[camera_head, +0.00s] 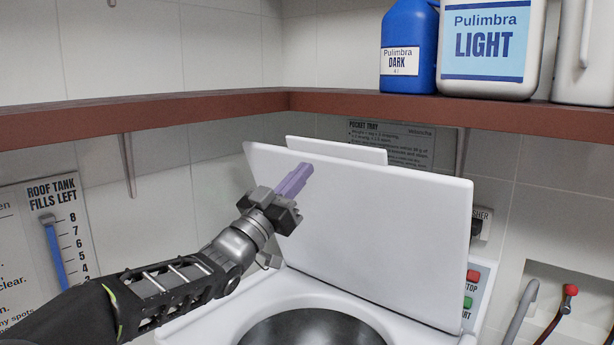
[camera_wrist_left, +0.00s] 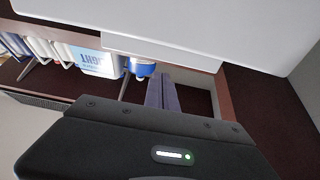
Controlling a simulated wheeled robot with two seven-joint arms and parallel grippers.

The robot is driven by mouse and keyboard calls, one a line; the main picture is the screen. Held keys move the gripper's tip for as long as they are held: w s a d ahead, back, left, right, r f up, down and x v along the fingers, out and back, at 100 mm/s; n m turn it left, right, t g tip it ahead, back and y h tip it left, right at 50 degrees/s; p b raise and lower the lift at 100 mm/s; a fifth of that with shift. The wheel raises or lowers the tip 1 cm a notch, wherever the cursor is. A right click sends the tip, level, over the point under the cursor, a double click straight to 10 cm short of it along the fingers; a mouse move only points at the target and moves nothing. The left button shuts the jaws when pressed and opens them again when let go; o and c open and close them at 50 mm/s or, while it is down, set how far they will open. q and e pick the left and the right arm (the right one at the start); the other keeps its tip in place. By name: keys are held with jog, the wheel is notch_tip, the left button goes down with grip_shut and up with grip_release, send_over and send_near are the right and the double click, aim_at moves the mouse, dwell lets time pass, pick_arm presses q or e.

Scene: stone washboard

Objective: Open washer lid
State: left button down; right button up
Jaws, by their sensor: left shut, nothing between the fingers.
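The white washer lid (camera_head: 385,225) stands raised, nearly upright, at the back of the white washer (camera_head: 300,295). The round metal drum opening (camera_head: 312,330) shows below it. My left gripper (camera_head: 300,172) is in front of the lid's inner face, near its upper left part. Its purple fingers are together with nothing between them. I cannot tell whether they touch the lid. In the left wrist view the fingers (camera_wrist_left: 163,92) point away from the camera, and a white panel (camera_wrist_left: 190,20), probably the lid, fills the top. My right gripper is out of view.
A red-brown shelf (camera_head: 300,100) runs along both walls above the lid. A blue bottle (camera_head: 408,45) and a white "LIGHT" jug (camera_head: 492,45) stand on it. A control panel (camera_head: 475,295) with red and green buttons is right of the lid. Taps and hoses (camera_head: 560,300) are at the right.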

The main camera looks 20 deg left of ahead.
pick_arm(q)
jog(key=b+v, duration=0.1)
jog(key=v, duration=0.5)
jog(key=shift+s+r+b, duration=0.25)
jog(key=shift+s+b, duration=0.05)
jog(key=shift+b, duration=0.1)
jog(key=shift+a, duration=0.1)
